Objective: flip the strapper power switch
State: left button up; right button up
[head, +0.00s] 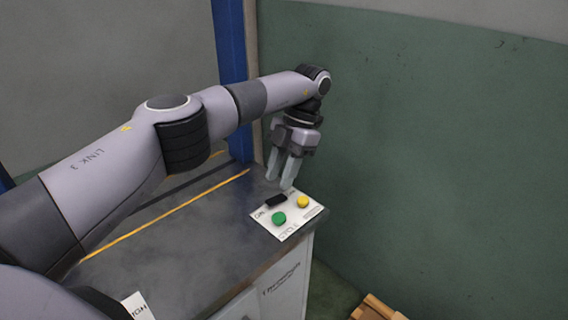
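The power switch (277,201) is a black rocker on a white control plate (291,231) at the corner of the dark machine top. A printed label stands at each end of it; I cannot tell clearly which way it is tipped. My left gripper (280,183) points down just above and behind the switch, near the plate's far edge. Its two grey fingers look slightly apart with nothing between them. I cannot tell whether a fingertip touches the plate. My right gripper is not in view.
A green button (279,218) and a yellow button (303,202) sit on the plate close to the switch. A blue post (230,70) stands behind my arm. A wooden pallet (376,308) lies on the floor at the bottom right.

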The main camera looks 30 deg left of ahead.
pick_arm(q)
jog(key=shift+v, duration=1.25)
